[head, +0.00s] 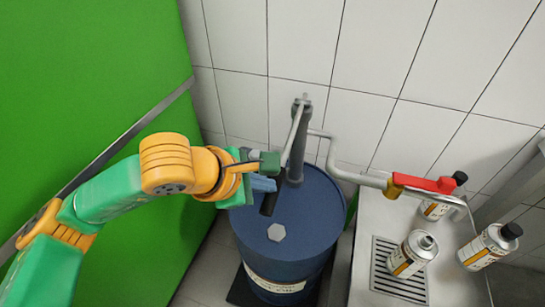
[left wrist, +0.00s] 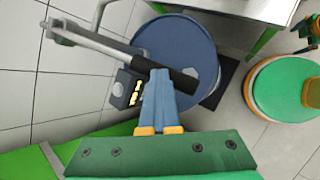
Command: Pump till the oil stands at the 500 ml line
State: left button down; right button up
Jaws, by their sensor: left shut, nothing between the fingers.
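A blue drum (head: 318,215) carries a grey hand pump (head: 297,145) with a long metal lever. The lever ends in a black grip (head: 268,204), which also shows in the left wrist view (left wrist: 182,80). My left gripper (head: 268,184) is shut and empty. Its blue fingertips (left wrist: 160,78) are close to the black grip; I cannot tell whether they touch it. A pipe runs right from the pump to a red and brass nozzle (head: 420,184). An open-topped can (head: 412,254) stands on the bench. No oil level or 500 ml line is readable. My right gripper is out of view.
Two black-capped bottles (head: 488,246) and (head: 436,208) stand on the metal bench (head: 360,265), which has a drain grate (head: 400,285). A dark box with yellow markings (left wrist: 127,90) is beside the drum. A green panel (head: 90,70) fills the left; white tiled walls are behind.

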pick_arm(q)
jog(key=shift+f, duration=0.15)
dwell(0.6)
jog(key=shift+r+p, duration=0.55)
jog(key=shift+r, duration=0.6)
notch_tip(320, 180, up, 8)
jog(key=w+p, duration=0.1)
jog(key=p, duration=0.4)
jog(key=shift+d, duration=0.15)
jog(key=r+p, duration=0.1)
jog(key=r, duration=0.1)
jog(key=r+p, duration=0.2)
jog(key=r, duration=0.1)
jog(key=shift+w, duration=0.2)
dwell(0.5)
